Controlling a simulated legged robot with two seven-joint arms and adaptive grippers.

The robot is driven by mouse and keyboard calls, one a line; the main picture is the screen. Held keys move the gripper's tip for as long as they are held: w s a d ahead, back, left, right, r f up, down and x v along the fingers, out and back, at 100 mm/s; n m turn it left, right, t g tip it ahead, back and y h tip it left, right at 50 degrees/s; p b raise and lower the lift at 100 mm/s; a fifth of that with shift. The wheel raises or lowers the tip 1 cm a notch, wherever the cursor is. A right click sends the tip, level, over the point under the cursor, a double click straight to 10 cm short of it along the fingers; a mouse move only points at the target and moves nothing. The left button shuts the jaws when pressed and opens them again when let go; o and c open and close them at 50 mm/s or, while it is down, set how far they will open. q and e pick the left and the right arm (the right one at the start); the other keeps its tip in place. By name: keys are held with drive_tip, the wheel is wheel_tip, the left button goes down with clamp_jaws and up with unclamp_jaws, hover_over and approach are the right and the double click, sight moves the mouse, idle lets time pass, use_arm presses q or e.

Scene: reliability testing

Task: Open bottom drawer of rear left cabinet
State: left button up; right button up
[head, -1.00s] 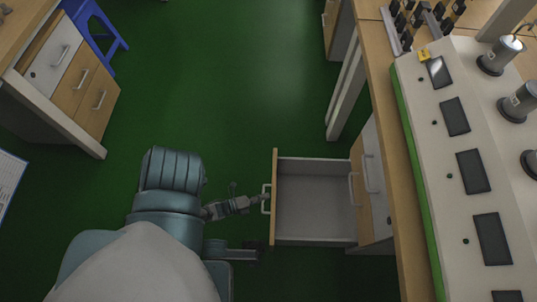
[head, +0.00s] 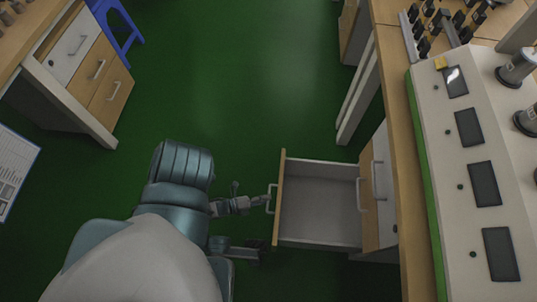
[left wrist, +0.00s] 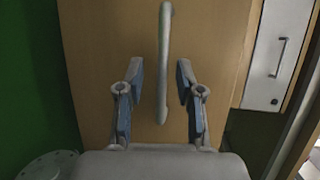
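The cabinet (head: 386,205) under the right-hand bench has its lowest visible drawer (head: 318,205) pulled well out, with an empty grey inside and a wooden front (head: 278,225). A bar handle (head: 271,198) is on that front; it shows upright in the left wrist view (left wrist: 165,60). My left gripper (head: 262,201) is at the handle. In the left wrist view its fingers (left wrist: 160,68) are spread, one on each side of the bar, with gaps between. The drawers above, one wooden and one white (left wrist: 280,50), are closed.
Another cabinet (head: 90,75) with closed drawers stands at the upper left, with a blue stool (head: 125,35) behind it. A bench with a white instrument panel (head: 450,150) runs down the right. Green floor (head: 250,80) is clear in the middle.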

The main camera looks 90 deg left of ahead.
use_arm(q)
drive_tip(key=v, duration=1)
drive_tip(key=shift+d, duration=0.25)
drive_tip(key=shift+s+f, duration=0.1)
